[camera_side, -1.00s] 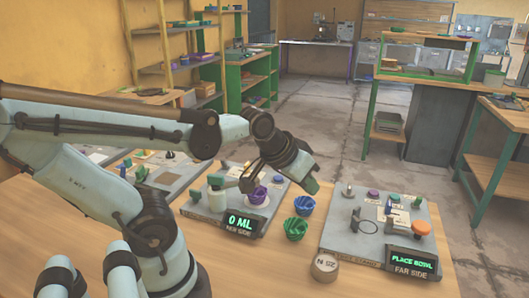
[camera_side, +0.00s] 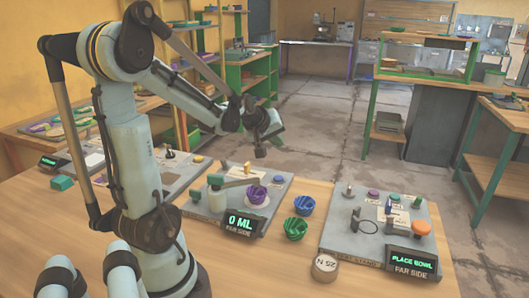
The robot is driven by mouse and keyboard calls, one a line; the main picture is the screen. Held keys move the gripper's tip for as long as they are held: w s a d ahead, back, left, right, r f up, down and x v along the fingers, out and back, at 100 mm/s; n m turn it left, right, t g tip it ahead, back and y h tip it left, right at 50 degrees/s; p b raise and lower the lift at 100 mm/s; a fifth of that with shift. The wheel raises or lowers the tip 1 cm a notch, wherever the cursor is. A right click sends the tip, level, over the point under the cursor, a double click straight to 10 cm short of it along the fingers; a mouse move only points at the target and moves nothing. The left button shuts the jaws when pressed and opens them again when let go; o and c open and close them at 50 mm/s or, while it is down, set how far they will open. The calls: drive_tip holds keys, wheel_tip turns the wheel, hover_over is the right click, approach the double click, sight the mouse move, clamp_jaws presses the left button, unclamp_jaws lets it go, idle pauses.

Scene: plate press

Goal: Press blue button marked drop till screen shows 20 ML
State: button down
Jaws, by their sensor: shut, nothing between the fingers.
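The station plate (camera_side: 212,220) at the middle of the table bears a screen (camera_side: 240,222) that reads 0 ML, with FAR SIDE below it. A purple bowl (camera_side: 257,194) sits on this plate, beside a pale dispenser bottle (camera_side: 216,198) and a lever arm. A small blue button (camera_side: 277,182) shows near the plate's far right part; its marking is too small to read. My gripper (camera_side: 261,152) is shut and empty, in the air above and beyond the plate, apart from the button.
A blue bowl (camera_side: 304,205) and a green bowl (camera_side: 295,228) stand right of the plate. A second station (camera_side: 345,238) at the right has a screen (camera_side: 411,263) reading PLACE BOWL. A round piece marked 25 N (camera_side: 325,267) lies in front. Another station is at the left.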

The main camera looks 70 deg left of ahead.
sight(276, 178)
drive_tip(key=shift+f, duration=4.4)
drive_tip(key=shift+f, duration=0.15)
drive_tip(key=shift+f, duration=0.3)
drive_tip(key=shift+f, duration=0.35)
drive_tip(key=shift+r, duration=0.8)
drive_tip(key=shift+r, duration=2.5)
